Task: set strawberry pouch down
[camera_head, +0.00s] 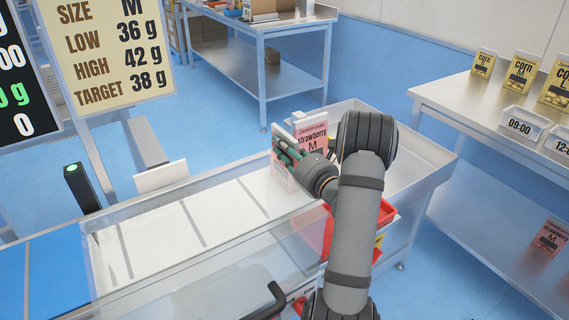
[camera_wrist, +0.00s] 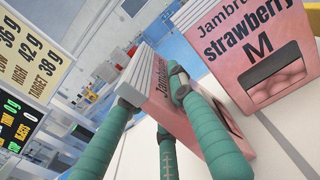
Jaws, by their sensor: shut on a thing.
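My gripper (camera_head: 287,152), with green fingers, is shut on a pink strawberry pouch (camera_head: 281,176) at the right end of the white segmented belt (camera_head: 215,212). In the wrist view the fingers (camera_wrist: 155,100) clasp this pouch (camera_wrist: 152,72), which has a pale ridged top and is partly covered by them. I cannot tell whether its base touches the surface. A second pouch, marked strawberry M (camera_head: 315,133), stands upright just behind it in the head view. In the wrist view this second pouch (camera_wrist: 258,60) is to the right, apart from the fingers.
Clear side guards (camera_head: 240,262) run along the belt, and a metal tray (camera_head: 425,160) adjoins its right end. A red bin (camera_head: 331,222) is partly hidden behind my arm. A table (camera_head: 440,93) at right bears corn pouches (camera_head: 521,72) and a 09:00 bin (camera_head: 520,126). The belt's left part is empty.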

